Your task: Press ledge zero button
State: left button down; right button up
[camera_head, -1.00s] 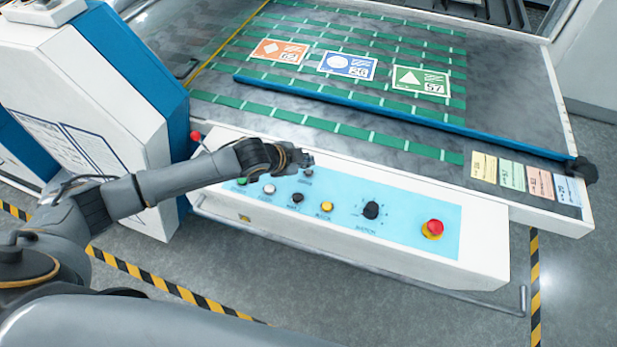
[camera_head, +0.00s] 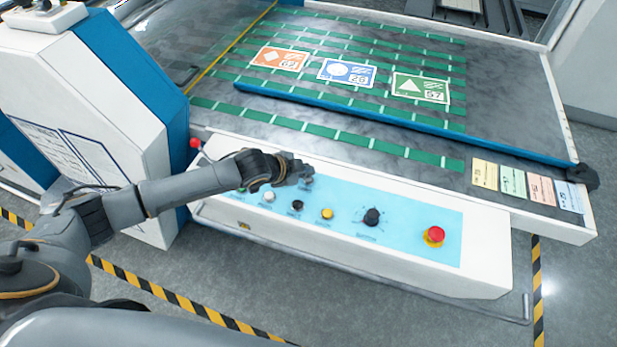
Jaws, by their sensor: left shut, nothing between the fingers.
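The control panel (camera_head: 410,239) is a light blue strip on the white front of the machine. It carries a white button (camera_head: 269,197), a black button (camera_head: 297,205), a yellow button (camera_head: 327,214), a black knob (camera_head: 372,216) and a red stop button (camera_head: 434,234) on a yellow base. The labels are too small to read, so I cannot tell which is the ledge zero button. My left gripper (camera_head: 303,174) is shut and empty, over the back left part of the panel. It hides part of the panel there. Whether it touches a button cannot be told. My right gripper is not in view.
Above the panel lies the grey table (camera_head: 510,110) with green strips, an orange card (camera_head: 279,59), a blue card (camera_head: 347,72) and a green card (camera_head: 420,88). A blue bar (camera_head: 400,122) crosses it.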

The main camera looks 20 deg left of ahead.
aim_at(306, 180)
pick_arm(q)
jog(key=shift+f, duration=0.15)
dwell(0.5)
jog(key=shift+f, duration=0.25)
jog(key=shift+f, duration=0.45)
dwell(0.6)
jog(key=shift+r, duration=0.1)
jog(key=shift+r+p, duration=0.75)
jog(key=shift+r, duration=0.05)
jog(key=shift+r, duration=0.1)
notch_tip(306, 180, up, 5)
jog(key=p, duration=0.5)
